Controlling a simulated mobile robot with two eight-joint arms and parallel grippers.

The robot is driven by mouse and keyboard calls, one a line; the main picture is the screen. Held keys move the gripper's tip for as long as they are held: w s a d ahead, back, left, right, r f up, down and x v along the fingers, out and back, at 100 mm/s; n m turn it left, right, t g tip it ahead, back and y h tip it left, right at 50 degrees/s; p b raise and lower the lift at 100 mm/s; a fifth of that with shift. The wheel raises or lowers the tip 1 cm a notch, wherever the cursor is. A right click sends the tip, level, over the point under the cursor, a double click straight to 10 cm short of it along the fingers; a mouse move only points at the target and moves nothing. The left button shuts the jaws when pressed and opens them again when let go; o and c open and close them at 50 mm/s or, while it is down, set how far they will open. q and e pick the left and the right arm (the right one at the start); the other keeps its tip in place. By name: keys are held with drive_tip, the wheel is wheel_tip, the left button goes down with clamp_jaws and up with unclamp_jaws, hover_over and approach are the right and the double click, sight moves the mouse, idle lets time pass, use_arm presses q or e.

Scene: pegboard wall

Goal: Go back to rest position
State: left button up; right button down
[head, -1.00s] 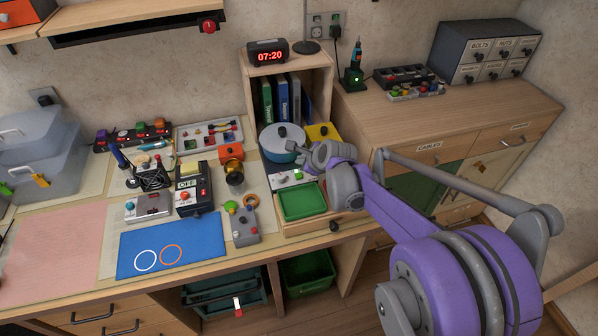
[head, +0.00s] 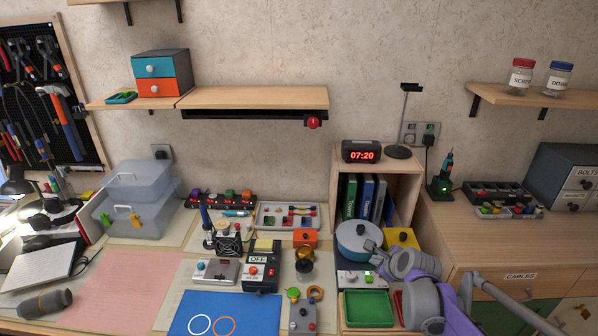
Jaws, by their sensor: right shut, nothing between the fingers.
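My right arm comes in from the lower right in the head view. My right gripper (head: 377,257) is shut and empty. It appears at the right side of the blue pot with a grey lid (head: 357,238), in front of the yellow box (head: 401,238); I cannot tell whether it touches them. The grey wrist and purple arm links hide part of the cabinet's front right. My left gripper is not in view.
A green tray (head: 367,309) lies just left of my right wrist. The workbench holds a blue mat (head: 255,312), an OFF switch box (head: 262,268) and small devices. A cubby with a clock (head: 361,151) stands behind. The wooden cabinet top (head: 460,240) has free room.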

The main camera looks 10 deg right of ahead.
drive_tip(key=s+a+r+n+g+y+p, duration=0.1)
drive_tip(key=s+a+r+n+g+p, duration=0.2)
drive_tip(key=s+a+n, duration=0.95)
drive_tip(key=s+a+f+n+p, duration=0.1)
drive_tip(key=s+a+n+p, duration=0.1)
drive_tip(key=s+n, duration=1.2)
drive_tip(key=shift+s+a+f+n+g+h, duration=0.15)
drive_tip(key=shift+s+a+n+g+h, duration=0.2)
drive_tip(key=shift+s, duration=0.25)
